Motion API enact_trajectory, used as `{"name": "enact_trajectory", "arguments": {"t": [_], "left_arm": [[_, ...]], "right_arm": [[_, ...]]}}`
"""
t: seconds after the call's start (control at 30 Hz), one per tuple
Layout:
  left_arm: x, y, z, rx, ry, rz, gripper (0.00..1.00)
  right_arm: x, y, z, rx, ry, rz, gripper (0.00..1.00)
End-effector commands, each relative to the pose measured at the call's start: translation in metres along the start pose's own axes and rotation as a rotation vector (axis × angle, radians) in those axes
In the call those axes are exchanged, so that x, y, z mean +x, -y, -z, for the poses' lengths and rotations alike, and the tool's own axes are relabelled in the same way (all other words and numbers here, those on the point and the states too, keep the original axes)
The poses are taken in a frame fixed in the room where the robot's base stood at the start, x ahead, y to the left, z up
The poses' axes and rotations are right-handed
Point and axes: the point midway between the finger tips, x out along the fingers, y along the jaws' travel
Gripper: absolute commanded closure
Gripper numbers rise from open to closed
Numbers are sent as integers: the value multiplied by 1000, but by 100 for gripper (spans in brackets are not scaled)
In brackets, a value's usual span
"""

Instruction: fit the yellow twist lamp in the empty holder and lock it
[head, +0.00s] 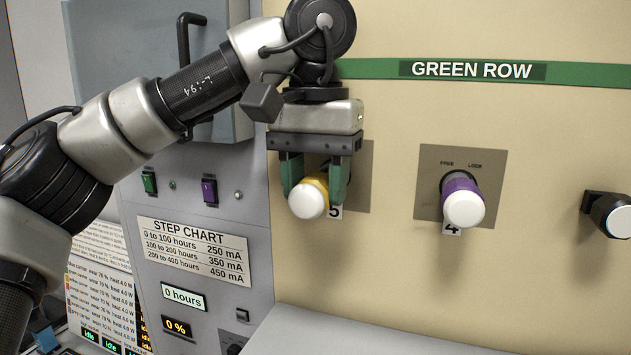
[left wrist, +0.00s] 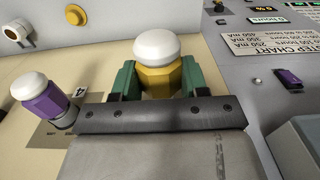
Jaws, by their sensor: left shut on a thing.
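The yellow twist lamp (head: 316,184) has a white domed end and a yellow collar, and it is at the holder plate marked 5 (head: 357,180) on the beige panel. My left gripper (head: 314,178) has its green fingers on both sides of the yellow collar, shut on it. In the left wrist view the lamp (left wrist: 158,80) stands between the two green fingers (left wrist: 158,82). The gripper hides most of the plate and the lamp's base, so I cannot tell how deep it sits or whether it is locked. My right gripper is not in view.
A purple lamp (head: 462,200) sits in holder 4 to the right. A black fixture with a white end (head: 610,214) is at the far right. A grey cabinet (head: 170,60) with a handle and a step chart panel (head: 194,250) stand left. A ledge (head: 350,335) runs below.

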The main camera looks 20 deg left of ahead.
Motion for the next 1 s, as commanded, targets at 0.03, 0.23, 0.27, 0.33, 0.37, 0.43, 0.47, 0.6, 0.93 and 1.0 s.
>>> {"name": "enact_trajectory", "arguments": {"t": [0.03,0.23,0.27,0.33,0.37,0.43,0.47,0.6,0.93,1.0], "left_arm": [[0,0,0,0,-1,0,80],[0,0,3,0,0,0,80],[0,0,4,0,0,0,80],[0,0,7,0,1,-1,80],[0,0,8,0,1,-1,80],[0,0,10,0,1,0,80],[0,0,12,0,1,0,80],[0,0,16,0,0,-1,80],[0,0,28,0,0,0,80],[0,0,29,0,0,0,80]], "right_arm": [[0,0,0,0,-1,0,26],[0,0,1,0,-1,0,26],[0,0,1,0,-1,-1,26],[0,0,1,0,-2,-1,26],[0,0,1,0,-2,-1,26],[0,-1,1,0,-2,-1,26],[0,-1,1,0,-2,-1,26],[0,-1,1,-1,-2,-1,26],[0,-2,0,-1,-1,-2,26],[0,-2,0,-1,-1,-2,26]]}}
